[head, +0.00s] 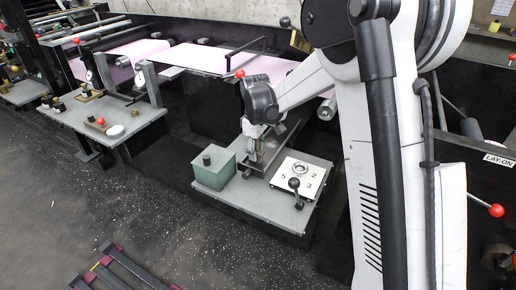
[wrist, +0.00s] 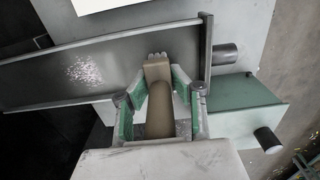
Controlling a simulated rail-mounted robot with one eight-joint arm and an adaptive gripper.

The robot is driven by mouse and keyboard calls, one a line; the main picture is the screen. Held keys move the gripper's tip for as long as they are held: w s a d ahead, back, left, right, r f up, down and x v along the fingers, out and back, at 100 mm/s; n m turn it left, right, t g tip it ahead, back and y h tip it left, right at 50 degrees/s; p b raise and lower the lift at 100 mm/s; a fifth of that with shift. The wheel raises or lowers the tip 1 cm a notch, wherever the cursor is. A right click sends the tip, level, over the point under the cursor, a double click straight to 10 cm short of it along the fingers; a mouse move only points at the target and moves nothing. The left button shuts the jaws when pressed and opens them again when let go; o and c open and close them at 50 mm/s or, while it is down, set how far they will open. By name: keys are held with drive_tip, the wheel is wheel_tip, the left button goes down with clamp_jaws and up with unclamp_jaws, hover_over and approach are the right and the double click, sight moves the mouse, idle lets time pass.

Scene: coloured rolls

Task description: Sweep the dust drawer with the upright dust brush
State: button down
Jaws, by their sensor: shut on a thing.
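My gripper (wrist: 160,84) is shut on the tan handle of the dust brush (wrist: 159,112) in the wrist view. The pale bristle end of the brush lies over the right part of the dust drawer (wrist: 125,52), near its end wall; I cannot tell whether it touches the floor of the drawer. A patch of white dust (wrist: 84,72) lies in the drawer to the left of the brush, apart from it. In the head view my gripper (head: 256,151) is small above the bench, and the drawer (head: 286,136) is partly hidden by my arm.
A green box (head: 215,168) with a dark knob stands left of my gripper; it also shows in the wrist view (wrist: 245,107). A white numbered plate (head: 311,178) with a black-knobbed lever (head: 296,190) lies to the right.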

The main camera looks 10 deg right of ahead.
drive_tip(key=shift+s+a, duration=0.75)
drive_tip(key=shift+s, duration=0.15)
wheel_tip(320, 180, up, 8)
drive_tip(key=p, duration=0.4)
drive_tip(key=shift+w, duration=0.1)
